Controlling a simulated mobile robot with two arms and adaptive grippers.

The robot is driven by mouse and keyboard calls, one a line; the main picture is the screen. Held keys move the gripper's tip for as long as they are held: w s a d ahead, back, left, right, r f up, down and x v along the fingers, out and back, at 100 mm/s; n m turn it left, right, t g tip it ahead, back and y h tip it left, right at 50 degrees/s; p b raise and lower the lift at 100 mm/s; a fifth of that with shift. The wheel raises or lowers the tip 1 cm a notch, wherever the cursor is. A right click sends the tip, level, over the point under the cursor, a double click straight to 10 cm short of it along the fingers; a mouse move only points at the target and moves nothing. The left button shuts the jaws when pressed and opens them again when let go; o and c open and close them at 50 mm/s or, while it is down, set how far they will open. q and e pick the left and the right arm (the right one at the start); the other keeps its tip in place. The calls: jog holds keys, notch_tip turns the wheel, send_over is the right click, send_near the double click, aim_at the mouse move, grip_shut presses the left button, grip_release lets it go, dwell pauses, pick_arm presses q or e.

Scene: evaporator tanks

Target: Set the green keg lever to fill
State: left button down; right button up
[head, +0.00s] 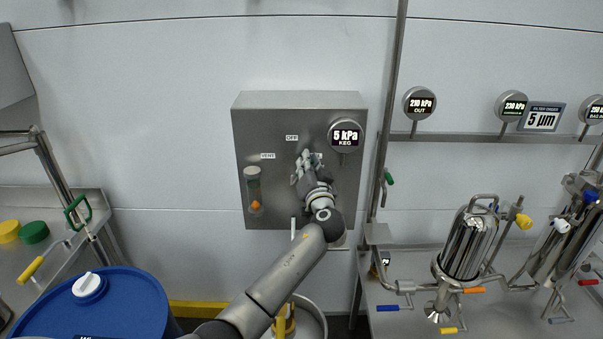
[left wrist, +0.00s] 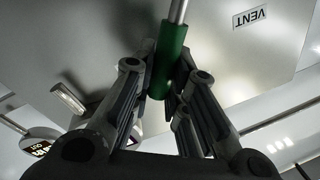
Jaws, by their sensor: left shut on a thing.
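The green keg lever (left wrist: 169,60) shows in the left wrist view as a green sleeve on a thin metal rod. My left gripper (left wrist: 160,92) is shut on the sleeve, with one finger on each side. In the head view my left gripper (head: 306,163) is in front of the steel control box (head: 300,101), below and right of the OFF label (head: 292,138), and hides the lever. The VENT label (head: 268,156) is to its left. Another label is mostly hidden behind the gripper, so I cannot read it. My right gripper is out of view.
The keg gauge (head: 345,136) reads 5 kPa at the box's upper right. A sight tube (head: 254,190) with an orange piece is at the box's left. A steel post (head: 390,120) stands right of the box. A blue drum (head: 100,305) is at lower left.

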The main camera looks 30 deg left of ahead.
pick_arm(q)
jog(key=shift+w+d+f+m+t+b, duration=0.2)
jog(key=shift+d+f+m+b, duration=0.15)
jog(key=shift+m+b, duration=0.35)
jog(key=shift+w+d+f+m+t+b, duration=0.2)
jog(key=shift+d+f+m+b, duration=0.2)
jog(key=shift+m, duration=0.4)
jog(key=shift+r, duration=0.1)
jog(key=c, duration=1.4)
grip_release()
jog(key=v, duration=1.2)
